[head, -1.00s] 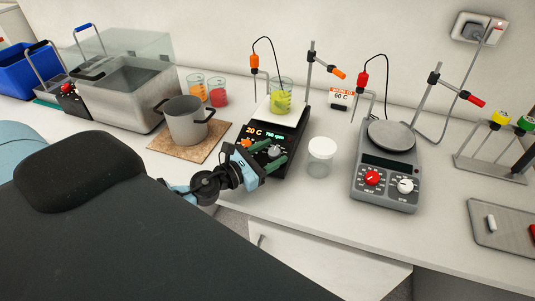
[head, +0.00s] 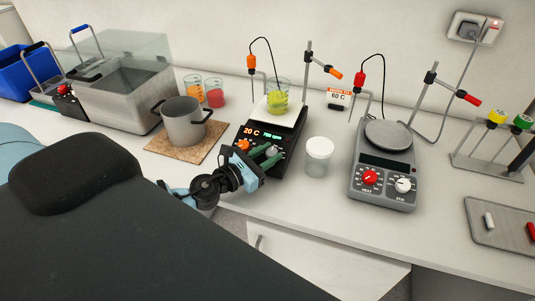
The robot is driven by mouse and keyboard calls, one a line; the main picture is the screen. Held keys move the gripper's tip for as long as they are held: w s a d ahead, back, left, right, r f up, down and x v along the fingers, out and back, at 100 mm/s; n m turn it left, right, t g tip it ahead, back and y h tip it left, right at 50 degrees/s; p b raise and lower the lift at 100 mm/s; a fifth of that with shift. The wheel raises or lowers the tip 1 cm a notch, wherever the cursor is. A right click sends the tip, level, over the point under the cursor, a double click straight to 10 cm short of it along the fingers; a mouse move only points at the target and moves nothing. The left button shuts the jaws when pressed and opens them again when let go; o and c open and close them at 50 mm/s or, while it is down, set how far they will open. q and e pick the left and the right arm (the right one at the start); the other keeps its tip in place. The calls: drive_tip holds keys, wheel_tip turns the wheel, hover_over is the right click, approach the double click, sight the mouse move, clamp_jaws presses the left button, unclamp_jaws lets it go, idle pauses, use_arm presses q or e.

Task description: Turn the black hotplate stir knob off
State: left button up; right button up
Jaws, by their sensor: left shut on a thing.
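The black hotplate (head: 290,146) stands at the middle of the bench, with a lit display (head: 262,134) reading 20 C and a green rpm figure too small to read surely. A beaker of yellow-green liquid (head: 277,97) sits on its white top plate. Its orange knob (head: 243,144) is at the left of the front panel. The grey stir knob (head: 271,151) is at the right. My left gripper (head: 270,154) is at this panel, its green fingers shut on the stir knob and partly hiding it, so the knob's pointer cannot be read. My right gripper is not in view.
A lidded white jar (head: 318,157) stands close to the right of the black hotplate, then a grey hotplate (head: 384,181) with red and white knobs. A steel pot (head: 185,122) on a cork mat is to the left. Stands with cables rise behind.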

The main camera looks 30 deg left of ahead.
use_arm(q)
drive_tip(key=shift+n+y, duration=0.3)
drive_tip(key=n+y, duration=0.2)
drive_tip(key=y, duration=0.1)
drive_tip(key=n+t+y, duration=0.1)
drive_tip(key=n, duration=0.1)
drive_tip(key=shift+d+y, duration=0.35)
drive_tip(key=shift+y, duration=0.05)
drive_tip(key=n+y, duration=0.4)
drive_tip(key=y, duration=0.1)
drive_tip(key=shift+d+n+g+y, duration=0.2)
drive_tip(key=shift+n+g+y, duration=0.1)
drive_tip(key=shift+n+g, duration=0.1)
drive_tip(key=n+g+y, duration=0.1)
drive_tip(key=n+y, duration=0.1)
drive_tip(key=n+g+y, duration=0.2)
drive_tip(key=n+y, duration=0.1)
drive_tip(key=shift+w+d+n+g+y, duration=0.15)
drive_tip(key=shift+d+n+g+y, duration=0.1)
drive_tip(key=shift+n+g+y, duration=0.05)
drive_tip(key=shift+w+r+n+g+y, duration=0.1)
drive_tip(key=shift+n+g+y, duration=0.75)
drive_tip(key=shift+n+g, duration=0.4)
drive_tip(key=shift+w+n+g+y, duration=0.1)
drive_tip(key=shift+n+g+y, duration=0.75)
drive_tip(key=shift+n+g, duration=0.4)
drive_tip(key=shift+g, duration=0.3)
